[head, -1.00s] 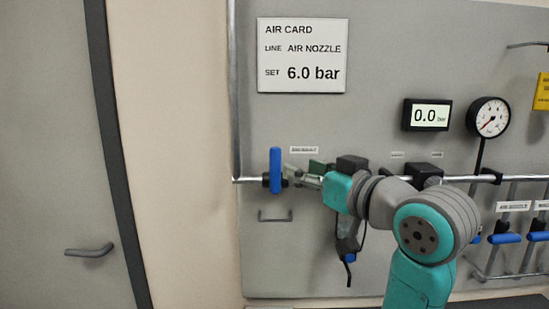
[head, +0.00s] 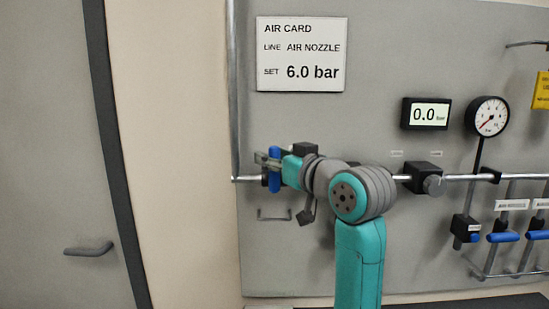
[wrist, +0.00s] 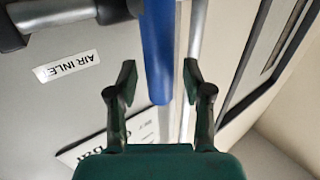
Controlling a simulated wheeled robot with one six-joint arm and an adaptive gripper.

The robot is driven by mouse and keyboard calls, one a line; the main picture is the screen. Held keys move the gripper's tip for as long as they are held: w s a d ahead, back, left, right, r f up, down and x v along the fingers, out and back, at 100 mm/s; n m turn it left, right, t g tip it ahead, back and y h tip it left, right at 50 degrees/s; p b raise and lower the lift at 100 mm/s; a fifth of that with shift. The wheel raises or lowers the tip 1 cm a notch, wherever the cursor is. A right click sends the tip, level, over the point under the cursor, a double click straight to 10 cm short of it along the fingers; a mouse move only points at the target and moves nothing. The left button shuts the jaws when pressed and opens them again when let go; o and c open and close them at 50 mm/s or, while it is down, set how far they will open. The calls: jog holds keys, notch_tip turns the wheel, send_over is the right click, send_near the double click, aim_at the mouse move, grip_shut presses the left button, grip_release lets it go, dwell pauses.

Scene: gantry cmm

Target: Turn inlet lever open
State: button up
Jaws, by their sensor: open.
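The inlet lever (head: 274,182) is a blue handle on the pipe at the left end of the panel. It stands upright, across the horizontal pipe, and my gripper partly hides it in the head view. In the wrist view the blue lever (wrist: 157,50) runs down between the two open fingers of my gripper (wrist: 158,82), with a gap on each side. My gripper (head: 266,160) is at the lever's upper part in the head view. The AIR INLET label (wrist: 68,66) shows at the left in the wrist view.
A digital display (head: 426,114) reads 0.0 bar beside a round gauge (head: 488,116). The AIR CARD (head: 300,54) sets 6.0 bar. A black regulator with a knob (head: 424,178) and more blue levers (head: 503,237) are to the right.

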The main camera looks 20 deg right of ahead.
grip_shut()
